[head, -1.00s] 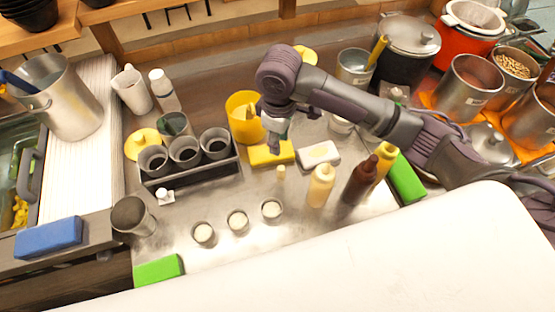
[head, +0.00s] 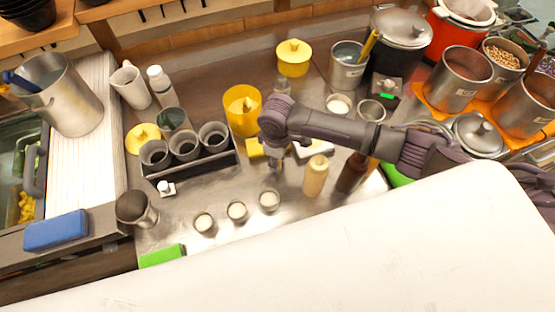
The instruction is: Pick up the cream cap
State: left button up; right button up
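The small cream cap stood on the steel counter (head: 240,252) left of the cream bottle (head: 315,178). I cannot make it out now, because my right gripper (head: 275,164) covers that spot. The gripper points down there, with its fingertips low over the counter, just left of the cream bottle. The fingers are too small and dark to show whether they are open or touch the cap. The cream bottle stands upright. My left gripper is not in view.
A brown bottle (head: 349,174) stands right of the cream bottle, partly under my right arm. Several small white-filled cups, including one at the front (head: 269,201), stand in a row. A yellow sponge (head: 255,148) lies behind the gripper. A black rack (head: 195,170) holds grey cups to the left.

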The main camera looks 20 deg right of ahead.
jog(key=c, duration=0.5)
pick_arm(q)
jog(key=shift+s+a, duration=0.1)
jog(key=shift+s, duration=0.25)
pick_arm(e)
jog(key=shift+o, duration=0.2)
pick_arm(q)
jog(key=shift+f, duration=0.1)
pick_arm(e)
jog(key=shift+r, duration=0.1)
